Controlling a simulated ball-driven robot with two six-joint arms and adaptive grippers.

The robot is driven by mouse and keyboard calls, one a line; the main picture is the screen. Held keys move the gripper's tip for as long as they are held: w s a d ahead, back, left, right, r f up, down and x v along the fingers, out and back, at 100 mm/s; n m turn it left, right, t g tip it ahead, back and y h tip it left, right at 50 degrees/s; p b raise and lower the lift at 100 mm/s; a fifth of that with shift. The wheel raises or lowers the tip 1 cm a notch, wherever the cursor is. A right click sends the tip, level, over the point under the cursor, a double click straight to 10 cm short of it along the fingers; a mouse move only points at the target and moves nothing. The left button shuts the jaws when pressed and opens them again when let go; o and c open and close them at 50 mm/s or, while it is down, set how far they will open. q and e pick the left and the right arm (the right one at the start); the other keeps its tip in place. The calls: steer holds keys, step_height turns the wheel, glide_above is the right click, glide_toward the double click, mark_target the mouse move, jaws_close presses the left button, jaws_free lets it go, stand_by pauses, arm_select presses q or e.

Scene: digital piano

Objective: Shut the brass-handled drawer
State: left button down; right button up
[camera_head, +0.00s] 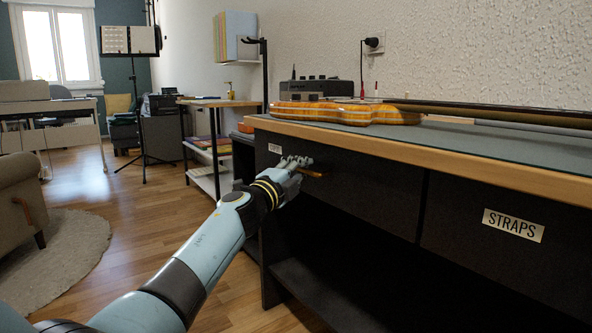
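The brass-handled drawer (372,190) is a dark front under the worktop, in the left part of the cabinet. A small pale label (275,148) is near its upper left corner. Its brass handle (312,174) shows partly beside my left gripper (303,162). My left arm reaches in from the lower left, and the gripper's fingers are at the handle, against or very near the front. Whether they touch or grip it is unclear. The front looks about level with its neighbour; any small gap is hard to see. My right gripper is out of view.
A dark drawer front labelled STRAPS (513,225) is at the right. The worktop (450,145) carries an orange stringed instrument (345,112) and a grey device (316,89). An open shelf space lies below the drawers. Wooden floor (135,195) is clear at the left.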

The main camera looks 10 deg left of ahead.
arm_select(q)
steer(key=c, duration=1.7)
jaws_free()
steer(key=shift+d+f, duration=0.1)
steer(key=shift+f, duration=0.15)
steer(key=shift+o, duration=0.3)
steer(key=shift+r, duration=0.1)
steer(key=shift+s, duration=0.15)
steer(key=v, duration=1.2)
